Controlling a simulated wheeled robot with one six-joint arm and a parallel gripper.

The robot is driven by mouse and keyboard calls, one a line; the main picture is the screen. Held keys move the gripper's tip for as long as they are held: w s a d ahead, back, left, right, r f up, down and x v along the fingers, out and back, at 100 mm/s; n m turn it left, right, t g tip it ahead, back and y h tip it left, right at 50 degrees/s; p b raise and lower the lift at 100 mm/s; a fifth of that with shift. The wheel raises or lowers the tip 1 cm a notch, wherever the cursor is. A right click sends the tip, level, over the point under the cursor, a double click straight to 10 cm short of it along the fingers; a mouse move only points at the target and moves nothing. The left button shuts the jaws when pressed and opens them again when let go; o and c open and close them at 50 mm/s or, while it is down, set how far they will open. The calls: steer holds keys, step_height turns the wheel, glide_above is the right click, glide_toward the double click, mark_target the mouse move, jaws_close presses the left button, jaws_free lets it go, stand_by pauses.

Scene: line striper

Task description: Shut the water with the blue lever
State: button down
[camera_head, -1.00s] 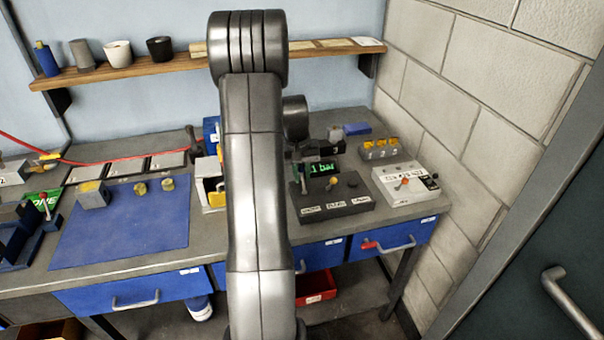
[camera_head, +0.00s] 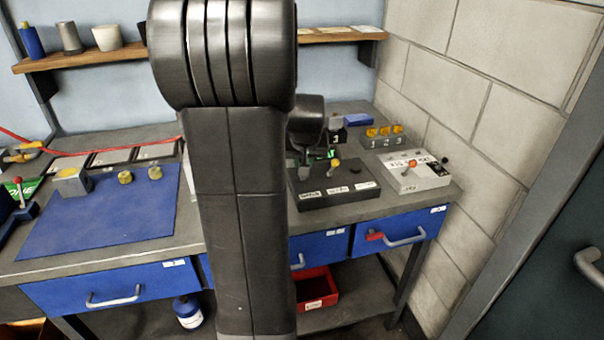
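A dark control box (camera_head: 335,190) with small knobs and labels stands on the bench right of my arm. I see no contact between my gripper and any thing.
A white box (camera_head: 417,177) with an orange-red knob stands at the bench's right end. Behind it are a block with yellow tops (camera_head: 384,138) and a blue block (camera_head: 358,119). A blue mat (camera_head: 100,220) lies left. A drawer with a red-marked handle (camera_head: 400,232) faces me.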

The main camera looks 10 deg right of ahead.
steer(key=t+b, duration=0.1)
steer(key=b, duration=0.1)
steer(key=s+t+b, duration=0.1)
steer(key=b, duration=0.2)
steer(key=shift+f, duration=0.35)
steer(key=s+t+b, duration=0.1)
steer(key=t+b, duration=0.1)
steer(key=b, duration=0.5)
steer(key=shift+s+f, duration=0.1)
steer(key=shift+f, duration=0.1)
steer(key=b, duration=0.1)
steer(key=t+b, duration=0.1)
steer(key=b, duration=0.1)
steer(key=shift+s, duration=0.25)
steer(key=shift+s+r+t+b, duration=0.15)
steer(key=shift+t+b, duration=0.35)
steer(key=shift+b, duration=0.6)
steer(key=c, duration=1.4)
jaws_free()
steer(key=shift+o, duration=0.2)
steer(key=shift+s+r, duration=0.1)
steer(key=shift+r, duration=0.05)
